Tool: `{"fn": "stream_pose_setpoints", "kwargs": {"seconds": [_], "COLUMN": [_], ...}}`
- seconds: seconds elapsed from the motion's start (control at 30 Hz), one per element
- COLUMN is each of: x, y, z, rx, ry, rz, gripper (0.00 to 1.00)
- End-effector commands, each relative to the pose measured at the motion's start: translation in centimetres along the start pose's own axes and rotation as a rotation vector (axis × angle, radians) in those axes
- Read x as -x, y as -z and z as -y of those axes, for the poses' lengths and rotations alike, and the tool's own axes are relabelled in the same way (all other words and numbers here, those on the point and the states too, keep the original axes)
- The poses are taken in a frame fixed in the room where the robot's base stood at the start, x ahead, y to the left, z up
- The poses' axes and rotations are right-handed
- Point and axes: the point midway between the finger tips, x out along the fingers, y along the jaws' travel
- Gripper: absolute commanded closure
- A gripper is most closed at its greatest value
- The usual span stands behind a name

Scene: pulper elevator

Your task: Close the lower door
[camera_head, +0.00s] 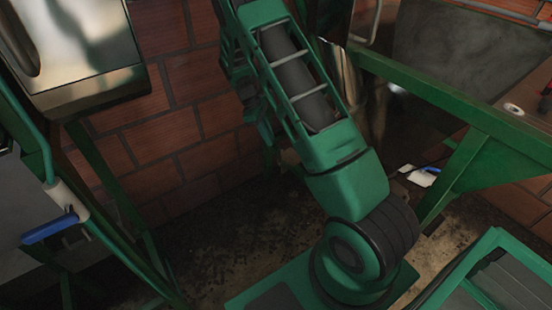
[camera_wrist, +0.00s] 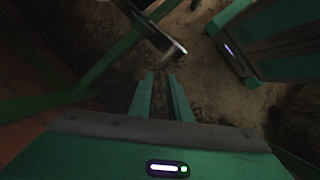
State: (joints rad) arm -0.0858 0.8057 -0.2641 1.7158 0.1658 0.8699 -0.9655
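I cannot make out the lower door for certain in either view. In the wrist view, a dark flat piece with a pale metal edge (camera_wrist: 172,48) lies just beyond my gripper (camera_wrist: 160,76). It may be part of the door, but I cannot tell. My gripper's two green fingers stand apart with a narrow empty gap, short of that piece and not visibly touching it. In the head view, a shiny metal sheet (camera_head: 378,105) stands behind my green arm, which hides part of it. My gripper cannot be made out in the head view.
A metal chute (camera_head: 85,85) hangs at upper left. Below it is a pipe with a blue lever (camera_head: 50,228). A green frame beam (camera_head: 430,90) crosses at right, with a white fitting (camera_head: 420,177) under it. A brick wall (camera_head: 165,130) closes the back. Dark floor (camera_head: 215,250) is open.

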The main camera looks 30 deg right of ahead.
Motion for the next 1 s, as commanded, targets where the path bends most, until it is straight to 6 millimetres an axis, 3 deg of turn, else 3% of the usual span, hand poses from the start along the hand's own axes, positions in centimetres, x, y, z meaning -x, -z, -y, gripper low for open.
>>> {"fn": "stream_pose_setpoints", "kwargs": {"seconds": [0.23,0.6,0.8,1.0], "x": [-2.5,-8.8,-10.5,-10.9], "y": [0.1,0.0,0.1,0.1], "z": [0.0,0.0,0.0,0.0], "rx": [0.006,0.006,0.006,0.006], "ry": [0.003,0.003,0.001,0.001], "rz": [0.007,0.006,0.004,0.004], "gripper": [0.83,0.83,0.83,0.83]}}
